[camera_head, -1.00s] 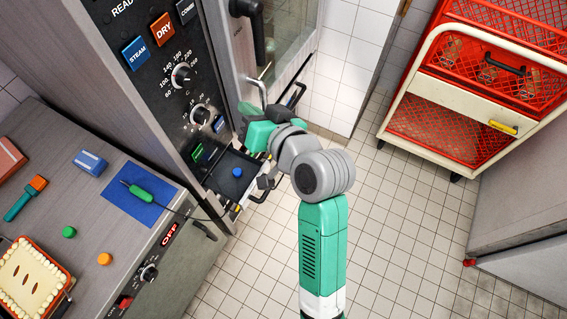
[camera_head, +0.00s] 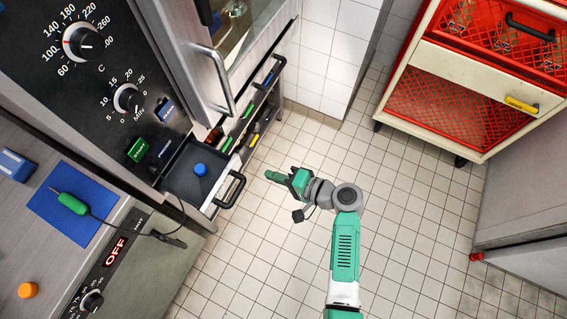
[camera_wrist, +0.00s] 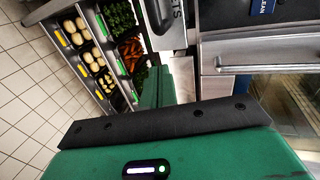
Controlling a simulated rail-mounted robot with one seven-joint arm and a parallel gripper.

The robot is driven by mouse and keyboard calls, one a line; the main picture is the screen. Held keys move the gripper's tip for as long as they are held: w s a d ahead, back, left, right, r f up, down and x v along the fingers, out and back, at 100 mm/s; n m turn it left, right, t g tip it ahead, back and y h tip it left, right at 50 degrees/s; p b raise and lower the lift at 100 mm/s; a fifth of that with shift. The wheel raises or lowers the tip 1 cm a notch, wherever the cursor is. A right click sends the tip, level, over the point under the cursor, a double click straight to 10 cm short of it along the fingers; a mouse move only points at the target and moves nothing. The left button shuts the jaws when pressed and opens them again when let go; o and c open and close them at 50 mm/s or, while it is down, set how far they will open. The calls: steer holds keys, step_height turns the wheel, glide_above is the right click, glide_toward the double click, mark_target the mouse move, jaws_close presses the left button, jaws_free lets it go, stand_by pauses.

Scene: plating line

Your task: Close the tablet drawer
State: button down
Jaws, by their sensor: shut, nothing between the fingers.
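The tablet drawer (camera_head: 186,182) stands open below the oven's control panel, with a blue round tablet (camera_head: 200,169) inside. Its black bar handle (camera_head: 230,190) faces right. My gripper (camera_head: 268,175) is shut and empty, apart from the drawer, to the right of the handle, and points toward the oven side. In the wrist view, my green gripper fingers (camera_wrist: 158,88) are together. Beyond them is a grey front (camera_wrist: 176,36) with letters ending in "TS" and a black handle (camera_wrist: 158,14); the rest of it is cut off.
An oven door with a steel handle (camera_head: 222,80) is above the drawer. Vegetable bins (camera_wrist: 95,50) sit in a rack beside it. A counter with a blue mat (camera_head: 72,205) is at the left. A red-mesh trolley (camera_head: 445,95) stands at the right. The tiled floor between is clear.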

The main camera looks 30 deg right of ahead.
mark_target(240, 162)
steer(key=x, duration=0.2)
steer(key=b+x, duration=0.1)
steer(key=x, duration=0.2)
steer(key=r+x, duration=0.1)
steer(key=x, duration=0.2)
steer(key=shift+w+a, duration=0.1)
steer(key=shift+w, duration=0.1)
